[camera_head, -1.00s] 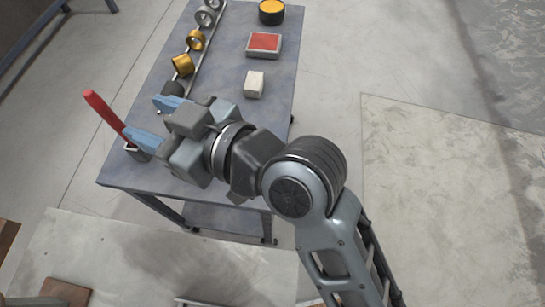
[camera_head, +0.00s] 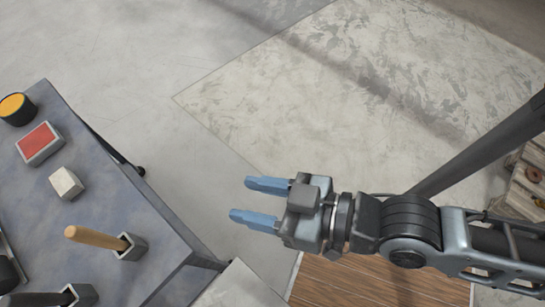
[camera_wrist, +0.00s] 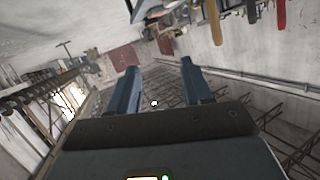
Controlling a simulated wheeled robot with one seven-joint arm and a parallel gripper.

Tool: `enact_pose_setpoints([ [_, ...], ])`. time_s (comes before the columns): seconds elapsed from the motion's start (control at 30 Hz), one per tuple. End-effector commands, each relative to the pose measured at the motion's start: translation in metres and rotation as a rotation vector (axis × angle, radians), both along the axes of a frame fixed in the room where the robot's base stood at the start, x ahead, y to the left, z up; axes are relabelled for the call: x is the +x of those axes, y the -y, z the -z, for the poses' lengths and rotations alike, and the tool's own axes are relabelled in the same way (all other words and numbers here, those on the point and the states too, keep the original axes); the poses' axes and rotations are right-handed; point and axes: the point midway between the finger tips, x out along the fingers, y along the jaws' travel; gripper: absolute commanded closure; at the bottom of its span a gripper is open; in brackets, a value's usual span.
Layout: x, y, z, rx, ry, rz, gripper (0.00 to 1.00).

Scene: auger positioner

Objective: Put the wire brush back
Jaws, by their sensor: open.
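A tan wooden handle (camera_head: 95,238) leans up and left out of a small grey holder (camera_head: 131,247) on the table. It may be the wire brush; its lower end is hidden in the holder, so I see no bristles. My gripper (camera_head: 254,202) is open, with two blue fingers apart and nothing between them. It is over the floor to the right of the table, well clear of the handle. In the wrist view the open fingers (camera_wrist: 160,82) are also empty.
The blue-grey table (camera_head: 150,205) also bears a yellow-topped round thing (camera_head: 12,105), a red-topped block (camera_head: 39,142), a pale block (camera_head: 66,183) and a second holder (camera_head: 82,294) with a dark handle. The floor (camera_head: 330,110) beyond my gripper is open.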

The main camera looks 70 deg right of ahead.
Motion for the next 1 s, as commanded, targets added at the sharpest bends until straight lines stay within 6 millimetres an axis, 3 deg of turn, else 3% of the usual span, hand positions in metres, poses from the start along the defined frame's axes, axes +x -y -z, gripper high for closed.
enact_pose_setpoints([
  [0.03, -0.017, 0.011, -0.001, -0.023, -0.008, 0.014, 0.50],
  [0.2, -0.055, 0.043, -0.015, -0.094, 0.001, 0.042, 0.50],
  [0.4, -0.080, 0.061, -0.029, -0.145, 0.014, 0.041, 0.50],
  [1.0, -0.085, 0.065, -0.033, -0.156, 0.019, 0.039, 0.50],
])
